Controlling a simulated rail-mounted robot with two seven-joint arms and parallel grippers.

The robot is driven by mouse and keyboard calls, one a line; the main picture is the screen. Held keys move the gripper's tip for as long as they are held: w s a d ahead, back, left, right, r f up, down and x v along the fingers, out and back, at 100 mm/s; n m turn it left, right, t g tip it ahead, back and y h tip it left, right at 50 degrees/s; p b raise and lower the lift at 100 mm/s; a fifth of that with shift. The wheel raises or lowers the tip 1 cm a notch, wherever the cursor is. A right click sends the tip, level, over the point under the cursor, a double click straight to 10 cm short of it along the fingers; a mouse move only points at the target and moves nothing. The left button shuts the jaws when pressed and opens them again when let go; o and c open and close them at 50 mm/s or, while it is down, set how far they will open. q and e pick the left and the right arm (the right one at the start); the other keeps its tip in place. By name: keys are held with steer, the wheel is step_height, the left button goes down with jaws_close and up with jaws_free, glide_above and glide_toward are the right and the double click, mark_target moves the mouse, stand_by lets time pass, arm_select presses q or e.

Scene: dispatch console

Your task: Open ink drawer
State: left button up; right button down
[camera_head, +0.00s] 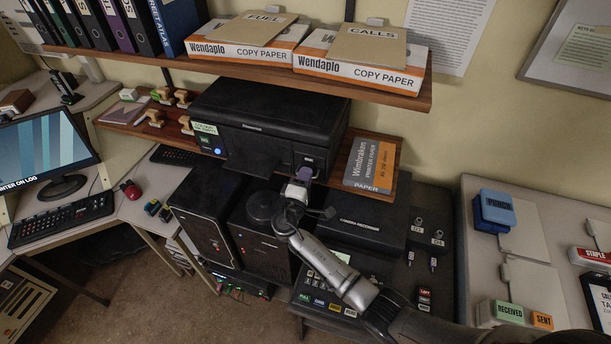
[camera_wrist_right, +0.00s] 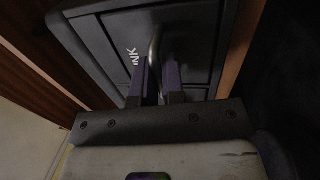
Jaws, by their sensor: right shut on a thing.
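The black printer (camera_head: 268,108) stands on the lower wooden shelf. The ink drawer (camera_head: 309,160) is at the right end of its front, with a small light label. In the right wrist view the dark drawer front (camera_wrist_right: 196,28) carries white "INK" lettering and a metal bar handle (camera_wrist_right: 154,46). My right gripper (camera_head: 303,176) is right at the drawer front; in the right wrist view its two fingers (camera_wrist_right: 158,78) are closed around the handle. The drawer front looks about level with the printer's face, but the gripper hides part of it. My left gripper is not in view.
A wooden shelf (camera_head: 330,76) with paper boxes runs above the printer. A grey paper pack (camera_head: 372,166) lies right of the printer. Black computer cases (camera_head: 208,212) and a black recorder box (camera_head: 366,219) stand below. Rubber stamps (camera_head: 155,118) sit left of the printer.

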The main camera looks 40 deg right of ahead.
steer(key=r+v, duration=0.2)
steer(key=v, duration=1.2)
steer(key=shift+s+a+r, duration=0.25)
steer(key=shift+s+a, duration=0.05)
steer(key=shift+a, duration=0.15)
steer(key=c, duration=1.3)
jaws_free()
steer(key=shift+o, duration=0.2)
steer(key=b+v, duration=0.2)
steer(key=v, duration=1.1)
steer(key=shift+s+a, duration=0.2)
steer(key=shift+a, duration=0.1)
